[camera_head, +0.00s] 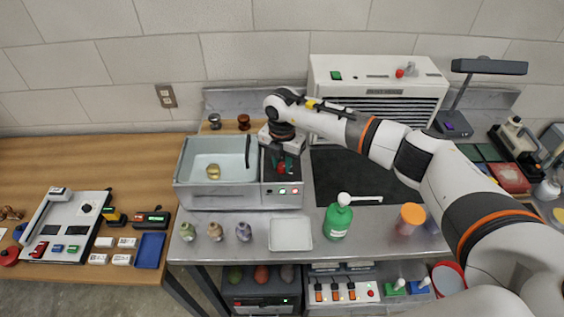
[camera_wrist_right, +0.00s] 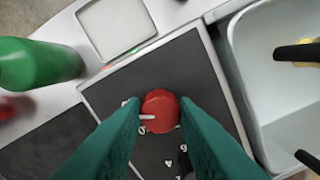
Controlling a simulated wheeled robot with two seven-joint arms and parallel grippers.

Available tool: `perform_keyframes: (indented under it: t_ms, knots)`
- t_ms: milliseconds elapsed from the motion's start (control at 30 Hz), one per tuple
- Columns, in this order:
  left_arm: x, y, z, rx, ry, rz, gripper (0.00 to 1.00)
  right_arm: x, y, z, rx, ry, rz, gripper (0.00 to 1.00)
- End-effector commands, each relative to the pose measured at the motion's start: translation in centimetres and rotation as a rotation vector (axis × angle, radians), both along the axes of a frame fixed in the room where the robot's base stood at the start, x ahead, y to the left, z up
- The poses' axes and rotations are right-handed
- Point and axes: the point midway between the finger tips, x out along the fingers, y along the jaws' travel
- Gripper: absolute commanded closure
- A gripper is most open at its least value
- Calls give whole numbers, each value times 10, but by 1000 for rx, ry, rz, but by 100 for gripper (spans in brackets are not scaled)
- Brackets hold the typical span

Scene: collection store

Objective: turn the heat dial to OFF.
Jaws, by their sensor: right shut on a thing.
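The heat dial (camera_wrist_right: 160,111) is a round red knob with a white pointer mark, on a dark panel (camera_wrist_right: 190,62) with white markings. In the wrist view my right gripper (camera_wrist_right: 160,108) has its two green fingers on either side of the dial, shut on it. The pointer is toward the left of that view; the marking it is at is too small to read surely. In the head view the dial (camera_head: 281,168) is partly hidden under my right gripper (camera_head: 282,165). My left gripper is not in view.
A grey basin (camera_head: 185,160) holding a yellow-brown thing (camera_head: 213,171) adjoins the panel on the left. A green bottle (camera_head: 338,220), a white square tray (camera_head: 290,247) and an orange-lidded jar (camera_head: 411,216) stand in front. A white vented unit (camera_head: 385,75) stands behind.

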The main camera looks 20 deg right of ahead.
Motion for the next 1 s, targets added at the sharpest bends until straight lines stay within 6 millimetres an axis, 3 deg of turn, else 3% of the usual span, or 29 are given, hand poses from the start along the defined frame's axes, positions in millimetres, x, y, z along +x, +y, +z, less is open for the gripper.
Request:
perform_keyframes:
  t_ms: [267, 1000]
  knots:
    - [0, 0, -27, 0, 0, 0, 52, 1, 0, -4, 1, -3, 169, 97]
    - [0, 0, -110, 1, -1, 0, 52, 1, 0, -4, 0, -5, 868, 97]
